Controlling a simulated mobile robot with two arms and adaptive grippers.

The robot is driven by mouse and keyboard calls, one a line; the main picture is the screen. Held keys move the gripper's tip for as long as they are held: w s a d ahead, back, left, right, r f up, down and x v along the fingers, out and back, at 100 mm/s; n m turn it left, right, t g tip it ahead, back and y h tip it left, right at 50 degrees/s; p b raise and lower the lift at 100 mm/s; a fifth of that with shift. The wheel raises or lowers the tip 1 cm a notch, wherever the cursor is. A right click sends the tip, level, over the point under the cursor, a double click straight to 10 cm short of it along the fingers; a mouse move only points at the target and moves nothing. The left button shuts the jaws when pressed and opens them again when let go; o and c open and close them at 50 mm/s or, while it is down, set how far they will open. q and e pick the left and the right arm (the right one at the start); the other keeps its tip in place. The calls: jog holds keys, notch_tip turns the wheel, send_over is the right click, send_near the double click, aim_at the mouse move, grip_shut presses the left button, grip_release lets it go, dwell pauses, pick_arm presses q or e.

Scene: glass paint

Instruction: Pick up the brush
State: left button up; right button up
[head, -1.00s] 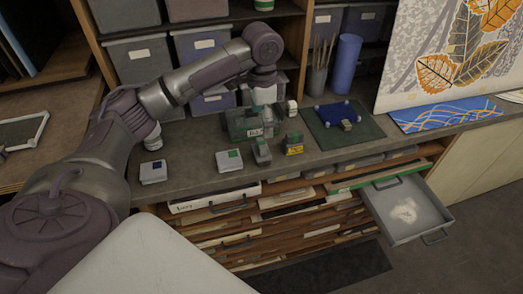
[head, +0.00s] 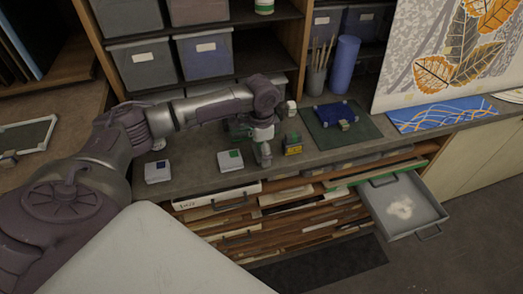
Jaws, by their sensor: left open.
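I cannot make out a single loose brush for certain. Several thin upright sticks, which look like brush handles (head: 324,54), stand in a grey cup (head: 316,80) at the back of the worktop. My left arm reaches in from the left over the worktop, and my left gripper (head: 263,152) points down near its front edge, open. It is in front and to the left of the cup, well apart from it. The small grey block there is largely hidden by the gripper, so I cannot tell whether they touch. My right gripper is not in view.
A blue cylinder (head: 344,64) stands beside the cup. White pads (head: 158,172) and a yellow-labelled block (head: 292,144) lie along the front. An open drawer (head: 420,217) juts out below.

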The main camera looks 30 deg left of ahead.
pick_arm(q)
jog(key=c, duration=1.2)
jog(key=shift+c, duration=0.3)
jog(key=shift+r, duration=0.1)
jog(key=shift+r+b, duration=0.45)
jog(key=shift+r, duration=0.15)
jog(key=r, duration=0.1)
jog(key=r+b, duration=0.1)
jog(key=shift+w+d+r, duration=0.15)
jog(key=shift+d+r, duration=0.1)
jog(key=shift+r, duration=0.15)
jog(key=w+d+r+b, duration=0.4)
jog(key=w+d+r, duration=0.2)
jog(key=d, duration=0.3)
jog(key=shift+d+r, duration=0.2)
jog(key=shift+r, duration=0.25)
